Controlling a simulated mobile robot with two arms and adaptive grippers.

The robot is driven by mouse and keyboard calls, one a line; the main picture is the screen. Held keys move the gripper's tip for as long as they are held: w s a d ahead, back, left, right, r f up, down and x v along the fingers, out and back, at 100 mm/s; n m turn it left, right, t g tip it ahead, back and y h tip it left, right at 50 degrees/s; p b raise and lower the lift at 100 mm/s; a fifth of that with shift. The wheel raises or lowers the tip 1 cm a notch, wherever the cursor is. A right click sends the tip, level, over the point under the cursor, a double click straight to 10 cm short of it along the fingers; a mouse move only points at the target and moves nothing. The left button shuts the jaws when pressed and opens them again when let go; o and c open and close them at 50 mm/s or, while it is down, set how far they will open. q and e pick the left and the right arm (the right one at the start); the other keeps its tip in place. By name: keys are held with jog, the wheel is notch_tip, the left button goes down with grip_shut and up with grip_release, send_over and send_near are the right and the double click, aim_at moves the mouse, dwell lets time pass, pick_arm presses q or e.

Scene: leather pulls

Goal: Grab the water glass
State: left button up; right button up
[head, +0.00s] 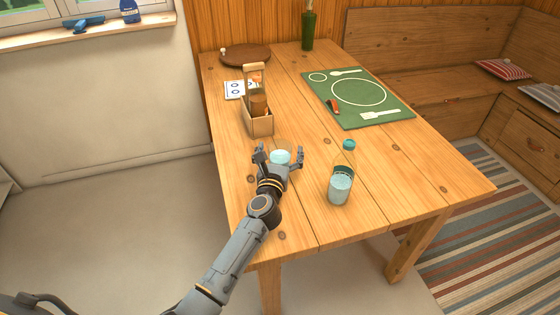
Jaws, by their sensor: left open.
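The water glass (280,157) stands on the wooden table (310,222) near its left edge, with pale blue water showing inside. My left gripper (279,160) is open, its fingers spread to the left and right of the glass. The lower part of the glass is hidden behind the gripper. I cannot tell whether the fingers touch it. My right gripper is not in view.
A wooden caddy (259,119) stands just behind the glass. The table's front right is clear.

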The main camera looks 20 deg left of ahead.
pick_arm(q)
jog(key=c, duration=1.4)
jog(key=shift+c, duration=0.9)
jog(key=shift+r, duration=0.15)
